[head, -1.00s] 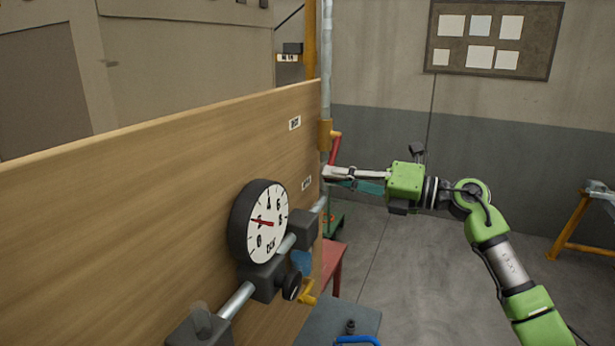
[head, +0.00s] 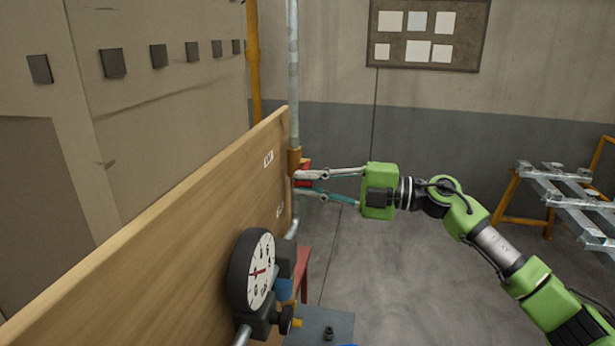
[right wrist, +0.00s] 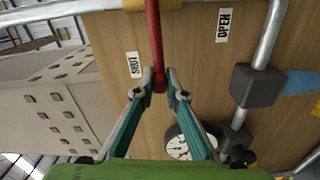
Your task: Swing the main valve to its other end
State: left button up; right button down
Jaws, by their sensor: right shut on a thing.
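The main valve has an orange-brown body (head: 294,161) on the vertical pipe at the far end of the wooden board. Its red lever (head: 307,163) is partly hidden by my fingers in the head view. In the right wrist view the red lever (right wrist: 154,40) runs down from the top, and its end lies between my fingertips. My right gripper (head: 298,181) is shut on that end. In the wrist view the lever passes between the SHUT label (right wrist: 135,64) and the OPEN label (right wrist: 223,24), closer to SHUT. My left gripper is not in view.
The wooden board (head: 190,215) stands left of my right arm. A round gauge (head: 252,268) and dark fittings stick out from it nearer me. A red stand (head: 303,275) is below the valve. A metal-railed trestle (head: 570,195) stands at the right. Floor between is clear.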

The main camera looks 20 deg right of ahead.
jog(key=shift+m, duration=0.3)
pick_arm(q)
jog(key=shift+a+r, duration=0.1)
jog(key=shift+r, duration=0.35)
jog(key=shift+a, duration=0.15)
pick_arm(e)
jog(key=c, duration=2)
grip_release()
jog(key=shift+c, duration=0.2)
jog(key=shift+d+r, duration=0.1)
jog(key=v, duration=1.2)
